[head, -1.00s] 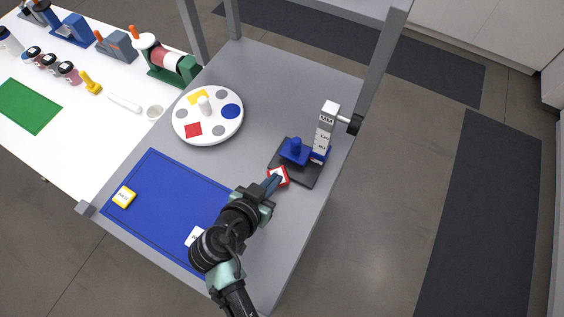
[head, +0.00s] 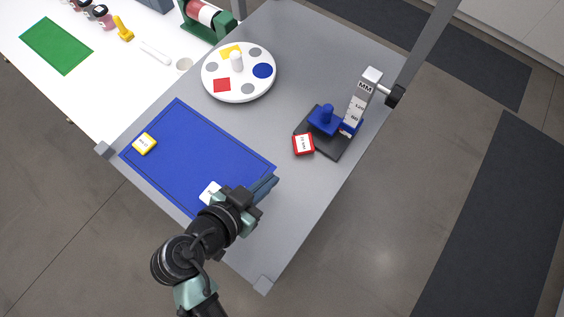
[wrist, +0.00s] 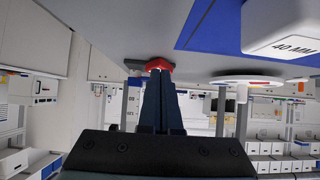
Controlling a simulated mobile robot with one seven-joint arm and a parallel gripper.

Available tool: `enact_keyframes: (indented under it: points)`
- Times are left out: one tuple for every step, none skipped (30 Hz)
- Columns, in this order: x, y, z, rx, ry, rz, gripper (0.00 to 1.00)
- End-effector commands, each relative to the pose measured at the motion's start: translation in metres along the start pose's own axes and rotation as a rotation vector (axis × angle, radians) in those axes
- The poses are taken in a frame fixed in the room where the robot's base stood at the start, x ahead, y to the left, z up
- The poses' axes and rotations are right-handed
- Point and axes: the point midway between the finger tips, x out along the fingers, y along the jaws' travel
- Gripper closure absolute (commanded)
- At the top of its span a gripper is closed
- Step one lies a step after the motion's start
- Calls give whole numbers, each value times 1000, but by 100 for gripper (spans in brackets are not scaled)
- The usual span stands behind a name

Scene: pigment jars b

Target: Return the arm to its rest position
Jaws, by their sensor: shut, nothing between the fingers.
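My gripper (head: 268,187) is shut and empty over the right edge of the blue mat (head: 180,142) in the head view. In the wrist view its fingers (wrist: 161,103) point toward a red block. The red block (head: 303,144) with a white label sits on the grey table beside the black base of the height gauge, apart from my gripper. A white block (head: 209,190) on the mat is partly hidden by my arm. In the wrist view a white block (wrist: 284,30) reads "40 MM". A yellow block (head: 145,143) lies on the mat's left part.
The height gauge (head: 363,95) with a blue slider stands at the table's right. A round white turntable (head: 238,92) with coloured spots stands toward the back. Grey posts (head: 425,45) rise from the table.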

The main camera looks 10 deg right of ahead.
Motion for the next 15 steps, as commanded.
enact_keyframes:
  points:
    - [-4, 0, 5, -2, 0, -2, 100]
    - [-7, 0, 6, -1, 0, -2, 100]
    - [-9, 0, 7, 0, 0, -1, 100]
    - [-10, 0, 8, 0, 0, -1, 100]
    - [-12, 0, 8, 0, 0, -1, 100]
    - [-13, 0, 9, 0, 1, -1, 100]
    - [-13, 0, 9, 0, 1, 0, 100]
    - [-14, 0, 9, 0, 1, 0, 100]
    - [-14, 0, 9, 0, 1, 0, 100]
    - [-14, 0, 8, 0, 1, 0, 100]
    - [-14, 0, 8, 0, 1, 0, 100]
    - [-14, 0, 8, 0, 1, 0, 100]
    - [-14, 0, 8, 0, 1, 0, 100]
    - [-14, 0, 8, 0, 1, 0, 100]
    - [-14, 0, 8, 0, 1, 0, 100]
